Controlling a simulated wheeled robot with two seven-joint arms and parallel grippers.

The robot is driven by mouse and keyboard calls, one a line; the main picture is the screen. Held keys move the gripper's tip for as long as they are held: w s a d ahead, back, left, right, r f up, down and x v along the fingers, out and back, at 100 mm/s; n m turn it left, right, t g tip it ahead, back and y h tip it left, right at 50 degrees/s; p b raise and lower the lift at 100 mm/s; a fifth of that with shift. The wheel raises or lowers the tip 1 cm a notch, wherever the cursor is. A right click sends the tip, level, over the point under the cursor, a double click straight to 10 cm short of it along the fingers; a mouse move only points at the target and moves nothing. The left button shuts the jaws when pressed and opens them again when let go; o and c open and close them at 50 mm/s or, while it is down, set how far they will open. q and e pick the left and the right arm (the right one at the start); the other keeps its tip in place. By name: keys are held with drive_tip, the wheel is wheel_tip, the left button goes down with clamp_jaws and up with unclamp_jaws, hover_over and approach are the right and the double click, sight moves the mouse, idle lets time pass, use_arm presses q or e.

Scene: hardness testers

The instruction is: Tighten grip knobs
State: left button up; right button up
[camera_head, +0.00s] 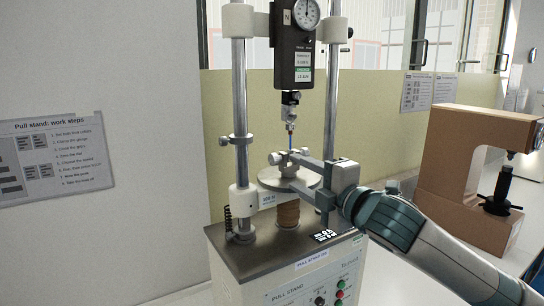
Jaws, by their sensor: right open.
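The pull stand (262,252) stands in the middle, with two upright metal columns. A dark force gauge (295,60) with a round dial hangs between the columns, and a small metal upper grip (291,112) hangs below it. A thin blue piece (290,142) shows under the upper grip. A small round knob (273,158) shows at the left of the lower grip area, above a round metal plate (270,178). My right gripper (287,170) reaches in from the right at this height, open, its fingers around or beside the lower grip; contact cannot be told. It partly hides the lower grip.
The columns (240,110) stand close on both sides of the grips. Buttons (340,290) are on the stand's front panel. A brown tester (465,170) stands at the right, beyond my right arm. A work-steps sheet (55,160) hangs on the left wall.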

sight(275, 161)
drive_tip(key=p+x, duration=0.3)
drive_tip(key=x, duration=0.7)
drive_tip(key=shift+a+p, duration=0.1)
drive_tip(key=shift+p, duration=0.2)
drive_tip(key=shift+p+x, duration=0.3)
drive_tip(key=shift+x, duration=0.65)
drive_tip(key=c, duration=1)
drive_tip(key=shift+c, duration=0.2)
